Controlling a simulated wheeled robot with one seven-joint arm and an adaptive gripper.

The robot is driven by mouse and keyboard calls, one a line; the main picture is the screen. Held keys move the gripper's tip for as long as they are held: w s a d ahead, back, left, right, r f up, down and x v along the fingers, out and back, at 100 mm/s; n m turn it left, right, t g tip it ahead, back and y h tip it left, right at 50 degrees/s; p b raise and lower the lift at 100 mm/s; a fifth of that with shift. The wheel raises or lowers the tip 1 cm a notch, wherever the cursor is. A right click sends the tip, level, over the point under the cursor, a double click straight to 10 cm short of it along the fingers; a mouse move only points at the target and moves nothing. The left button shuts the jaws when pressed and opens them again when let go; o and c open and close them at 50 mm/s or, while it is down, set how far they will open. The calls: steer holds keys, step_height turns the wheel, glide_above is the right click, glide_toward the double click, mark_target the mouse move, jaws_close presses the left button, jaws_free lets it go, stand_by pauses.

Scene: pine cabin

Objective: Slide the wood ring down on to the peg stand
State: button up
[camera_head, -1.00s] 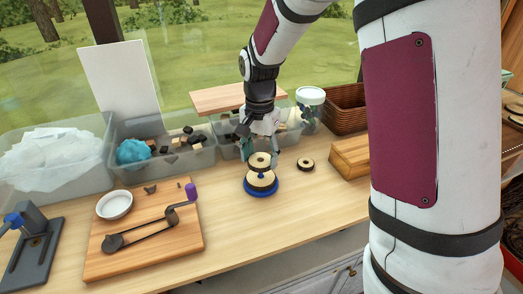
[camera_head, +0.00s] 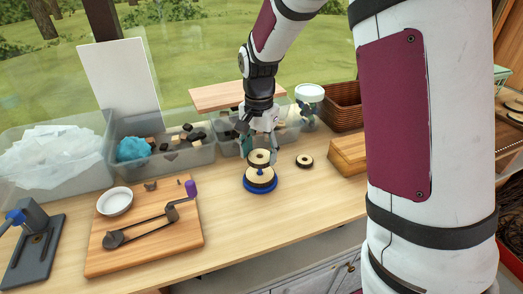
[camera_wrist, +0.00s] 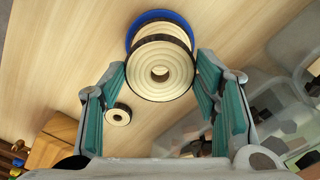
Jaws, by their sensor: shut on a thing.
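A pale wood ring (camera_head: 259,160) with a dark edge is between the fingertips of my gripper (camera_head: 259,153), which is shut on it. In the wrist view the ring (camera_wrist: 160,88) lies roughly flat between the two teal-padded fingers (camera_wrist: 160,68). The peg stand (camera_head: 260,189) has a round blue base and stands on the table just below. Another pale ring (camera_head: 260,181) with a dark edge sits on it. A bit of blue peg shows between the two rings. Whether the peg's tip is inside the held ring's hole I cannot tell. The blue base (camera_wrist: 150,16) shows behind the ring.
A small ring (camera_head: 304,161) lies on the table right of the stand, with a wooden block (camera_head: 349,156) beyond. Clear bins (camera_head: 172,158) line the back. A wooden board (camera_head: 150,250) with a crank lies at left. The table in front is clear.

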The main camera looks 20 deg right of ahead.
steer(key=shift+f, duration=0.3)
steer(key=shift+f, duration=0.35)
steer(key=shift+f, duration=0.55)
steer(key=o, duration=1.4)
steer(key=shift+r, duration=0.1)
step_height(320, 180, up, 12)
steer(key=shift+s+r, duration=0.1)
